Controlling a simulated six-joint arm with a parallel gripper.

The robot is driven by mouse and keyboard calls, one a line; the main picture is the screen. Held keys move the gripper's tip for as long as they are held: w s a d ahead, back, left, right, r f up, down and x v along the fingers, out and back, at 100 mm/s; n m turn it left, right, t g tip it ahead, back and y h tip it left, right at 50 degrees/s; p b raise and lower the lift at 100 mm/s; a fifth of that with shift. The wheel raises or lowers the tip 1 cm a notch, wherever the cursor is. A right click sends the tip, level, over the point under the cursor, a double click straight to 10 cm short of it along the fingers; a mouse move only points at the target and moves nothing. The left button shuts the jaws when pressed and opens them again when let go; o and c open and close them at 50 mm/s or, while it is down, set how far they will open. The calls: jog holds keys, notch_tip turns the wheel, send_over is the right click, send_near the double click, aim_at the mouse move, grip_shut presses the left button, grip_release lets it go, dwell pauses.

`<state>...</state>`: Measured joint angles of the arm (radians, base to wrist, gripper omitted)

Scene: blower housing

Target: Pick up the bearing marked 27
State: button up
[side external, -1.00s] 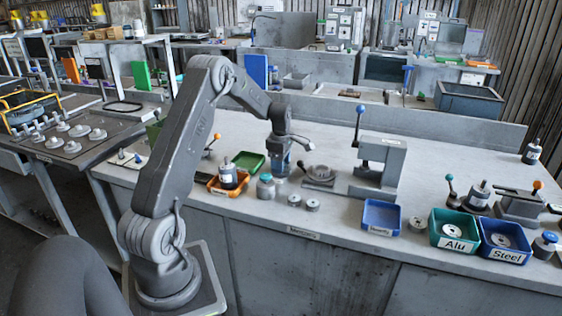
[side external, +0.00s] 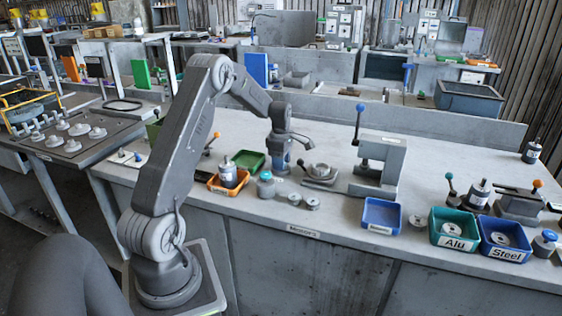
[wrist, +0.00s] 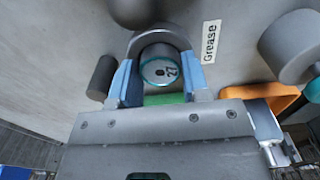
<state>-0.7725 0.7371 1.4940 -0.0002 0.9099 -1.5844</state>
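The bearing marked 27 (wrist: 160,68) is a round grey part with a teal ring around its face, seen in the wrist view. It sits between the two blue fingers of my gripper (wrist: 158,80). The fingers stand on either side of it, and narrow gaps seem to show, so my gripper looks open around it. A grey curved rim arcs around the far side of the bearing. In the side view my gripper (side external: 284,164) points down at the bench, behind a teal-topped jar. The bearing cannot be made out there.
A "Grease" label (wrist: 211,41) and an orange tray (wrist: 275,100) are close by in the wrist view. In the side view, a fixture (side external: 320,174) and a press (side external: 380,162) stand right of my gripper.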

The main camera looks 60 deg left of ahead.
jog(key=c, duration=0.5)
jog(key=shift+c, duration=0.4)
jog(key=shift+r, duration=3.05)
